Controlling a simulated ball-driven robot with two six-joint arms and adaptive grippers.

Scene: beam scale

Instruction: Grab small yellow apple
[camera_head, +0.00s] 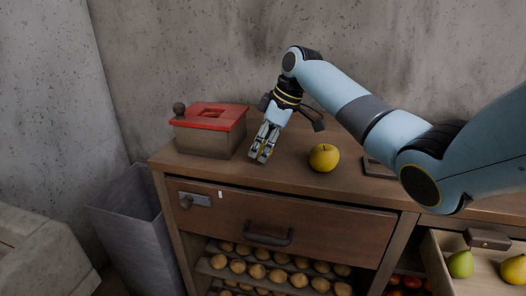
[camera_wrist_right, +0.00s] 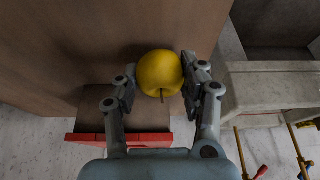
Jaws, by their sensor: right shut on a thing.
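My right gripper (camera_head: 262,152) is over the left part of the cabinet top, fingers pointing down. In the right wrist view its fingers (camera_wrist_right: 158,78) are on both sides of a small yellow apple (camera_wrist_right: 160,75), shut on it, with the stem toward my palm. In the head view the fingers hide most of whatever is between them. Another yellow apple (camera_head: 323,157) rests on the cabinet top to the right of the gripper, apart from it. My left gripper is not in view.
A wooden box with a red lid (camera_head: 209,118) stands left of the gripper. A closed drawer (camera_head: 285,222) is below; several round brown items (camera_head: 257,271) lie on shelves. An open drawer (camera_head: 494,270) at right holds a green pear (camera_head: 461,264) and a yellow fruit (camera_head: 514,269).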

